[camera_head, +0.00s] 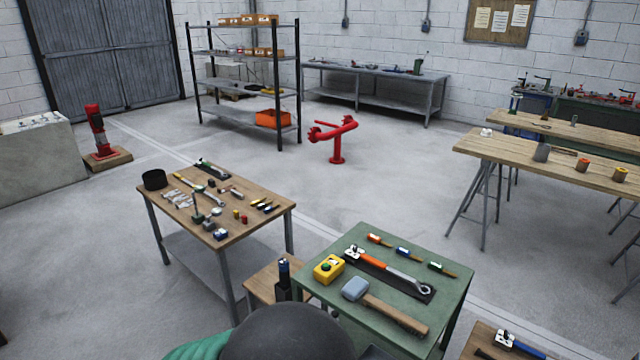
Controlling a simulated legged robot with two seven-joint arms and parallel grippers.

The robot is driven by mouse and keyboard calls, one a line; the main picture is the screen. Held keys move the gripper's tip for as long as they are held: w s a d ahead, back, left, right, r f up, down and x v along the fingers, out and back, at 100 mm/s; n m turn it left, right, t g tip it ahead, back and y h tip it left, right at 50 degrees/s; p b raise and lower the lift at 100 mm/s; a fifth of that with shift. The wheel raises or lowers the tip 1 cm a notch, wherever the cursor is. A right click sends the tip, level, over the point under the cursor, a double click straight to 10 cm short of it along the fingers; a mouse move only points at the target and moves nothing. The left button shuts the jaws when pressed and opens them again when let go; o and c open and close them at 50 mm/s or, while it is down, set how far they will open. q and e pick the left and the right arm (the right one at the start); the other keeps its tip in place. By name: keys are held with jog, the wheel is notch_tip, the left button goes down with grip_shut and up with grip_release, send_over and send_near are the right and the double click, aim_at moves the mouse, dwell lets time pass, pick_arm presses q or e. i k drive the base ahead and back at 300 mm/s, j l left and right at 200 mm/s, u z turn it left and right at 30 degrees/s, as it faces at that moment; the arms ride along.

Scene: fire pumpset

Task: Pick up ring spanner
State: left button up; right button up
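A long tool with an orange grip and a ring at its right end (390,268) lies on a dark mat on the green table (330,300). On the wooden table (245,235) at the left, a slim silver spanner-like tool (207,192) lies among other small tools. I cannot tell for sure which of these is the ring spanner. Neither of my grippers shows. A dark rounded shape and a green patch at the bottom edge hide part of the near floor.
A hammer (385,305), a yellow box (328,268) and several small tools share the green table. A dark blue-topped cylinder (284,278) stands beside its left edge. A red pipe stand (337,140) and shelves (240,85) are farther back. Open floor lies between.

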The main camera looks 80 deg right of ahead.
aim_at(217, 199)
jog(key=i+l+z, duration=0.15)
jog(key=z, duration=0.25)
jog(key=i+l+z, duration=0.15)
jog(key=z, duration=0.3)
jog(key=i+l+z, duration=0.2)
jog(key=z, duration=0.2)
jog(key=i+z, duration=0.2)
jog(key=z, duration=0.25)
jog(key=i+j+z, duration=0.2)
jog(key=i, duration=0.7)
jog(key=l+u, duration=0.15)
jog(key=u, duration=4.7)
jog(key=z, duration=5.05)
